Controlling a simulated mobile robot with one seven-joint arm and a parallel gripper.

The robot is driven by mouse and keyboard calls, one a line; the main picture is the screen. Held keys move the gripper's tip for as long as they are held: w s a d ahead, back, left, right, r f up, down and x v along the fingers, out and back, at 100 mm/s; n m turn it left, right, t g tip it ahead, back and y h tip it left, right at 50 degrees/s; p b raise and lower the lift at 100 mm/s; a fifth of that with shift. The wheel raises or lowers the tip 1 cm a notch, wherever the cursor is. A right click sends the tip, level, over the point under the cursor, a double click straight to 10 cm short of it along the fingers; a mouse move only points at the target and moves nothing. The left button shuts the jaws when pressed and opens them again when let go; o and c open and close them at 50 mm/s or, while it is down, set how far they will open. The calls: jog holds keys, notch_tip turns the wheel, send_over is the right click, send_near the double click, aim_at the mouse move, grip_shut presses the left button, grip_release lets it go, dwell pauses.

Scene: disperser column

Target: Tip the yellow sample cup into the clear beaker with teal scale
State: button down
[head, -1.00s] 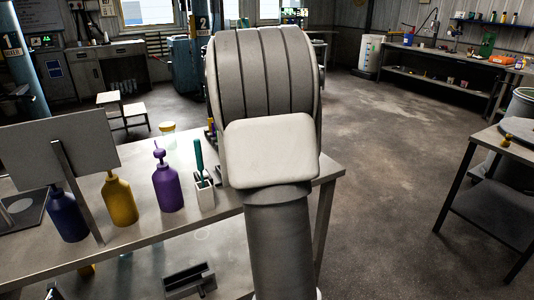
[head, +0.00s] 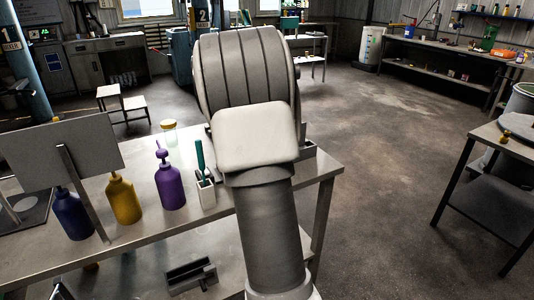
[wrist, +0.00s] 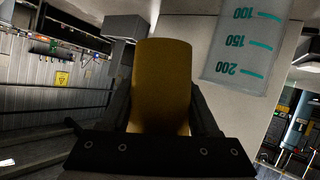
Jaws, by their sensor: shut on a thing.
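The yellow sample cup (wrist: 162,82) fills the middle of the wrist view, with a finger of my gripper (wrist: 161,95) pressed on each side. My gripper is shut on it. The clear beaker with teal scale (wrist: 240,48) is at the upper right of the wrist view, beside the cup with a visible gap between them. Its numbers appear upside down in this view. The cup's contents are hidden. In the head view my own arm covers the gripper, and I cannot make out the cup or the beaker there.
A grey panel (head: 60,148) stands at the left. Open floor (head: 390,170) lies to the right.

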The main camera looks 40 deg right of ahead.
jog(key=shift+a+f+n+g+h+p, duration=0.1)
jog(key=shift+f+n+g+h+p, duration=0.35)
jog(key=shift+p, duration=0.8)
jog(key=shift+a+n+g+h+p, duration=0.15)
jog(key=shift+n+p, duration=0.6)
jog(key=shift+p, duration=0.45)
jog(key=shift+s+r+n+g+h+p, duration=0.1)
jog(key=shift+r+n+g+h+p, duration=0.1)
jog(key=shift+n+h+p, duration=0.45)
jog(key=shift+s+r+n+g+h+p, duration=0.15)
jog(key=shift+n+p, duration=0.3)
jog(key=shift+p, duration=0.5)
jog(key=shift+w+r+n+p, duration=0.15)
jog(key=shift+n+p, duration=0.15)
jog(key=shift+p, duration=0.1)
